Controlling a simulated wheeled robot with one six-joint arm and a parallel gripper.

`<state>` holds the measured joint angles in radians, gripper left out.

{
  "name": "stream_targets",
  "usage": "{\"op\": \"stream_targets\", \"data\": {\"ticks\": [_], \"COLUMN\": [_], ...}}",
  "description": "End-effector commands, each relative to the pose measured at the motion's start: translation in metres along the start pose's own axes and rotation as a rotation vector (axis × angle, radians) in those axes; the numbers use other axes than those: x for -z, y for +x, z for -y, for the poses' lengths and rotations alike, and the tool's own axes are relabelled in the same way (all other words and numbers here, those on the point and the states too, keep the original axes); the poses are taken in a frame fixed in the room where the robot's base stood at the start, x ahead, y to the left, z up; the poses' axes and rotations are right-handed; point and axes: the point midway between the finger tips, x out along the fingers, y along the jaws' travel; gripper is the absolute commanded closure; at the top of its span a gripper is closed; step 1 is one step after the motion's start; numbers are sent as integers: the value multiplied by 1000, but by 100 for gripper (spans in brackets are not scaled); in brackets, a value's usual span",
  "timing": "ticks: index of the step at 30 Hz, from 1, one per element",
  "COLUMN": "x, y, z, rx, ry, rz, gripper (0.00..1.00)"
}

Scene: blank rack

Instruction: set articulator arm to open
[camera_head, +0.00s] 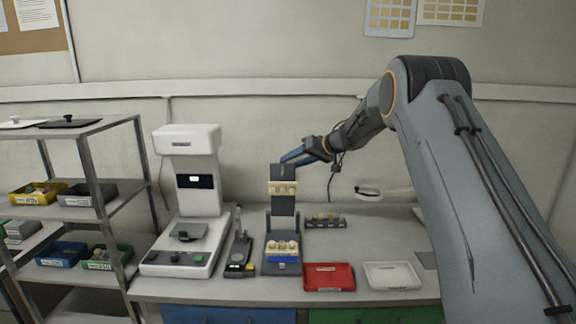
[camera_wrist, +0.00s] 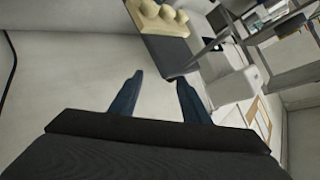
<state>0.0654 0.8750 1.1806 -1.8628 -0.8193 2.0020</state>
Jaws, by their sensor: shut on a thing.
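The articulator stands on the bench in the head view, with a dark base (camera_head: 283,266) holding a cream tooth cast on a blue band. Its upper arm (camera_head: 282,172) is raised nearly upright above the base, with a second cream cast (camera_head: 283,188) on its front. My gripper (camera_head: 287,158) reaches in from the right and is shut on the top of the upper arm. In the wrist view my gripper (camera_wrist: 160,76) shows two blue fingers, with the dark arm (camera_wrist: 170,54) and its cream cast (camera_wrist: 158,17) beyond the tips. The exact contact is hard to see.
A white machine (camera_head: 188,190) and a small dark device (camera_head: 239,256) stand left of the articulator. A red tray (camera_head: 329,277), a white tray (camera_head: 392,276) and a dark rack (camera_head: 326,221) are to its right. A metal shelf (camera_head: 141,150) with bins stands at far left.

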Motion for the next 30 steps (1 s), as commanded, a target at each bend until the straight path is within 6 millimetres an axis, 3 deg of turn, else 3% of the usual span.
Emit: {"op": "stream_targets", "data": {"ticks": [11,30], "x": [2,22], "y": [-3,-39], "z": [0,-3], "rx": [-3,0], "ry": [-1,-2], "rz": [1,0], "gripper": [63,63]}}
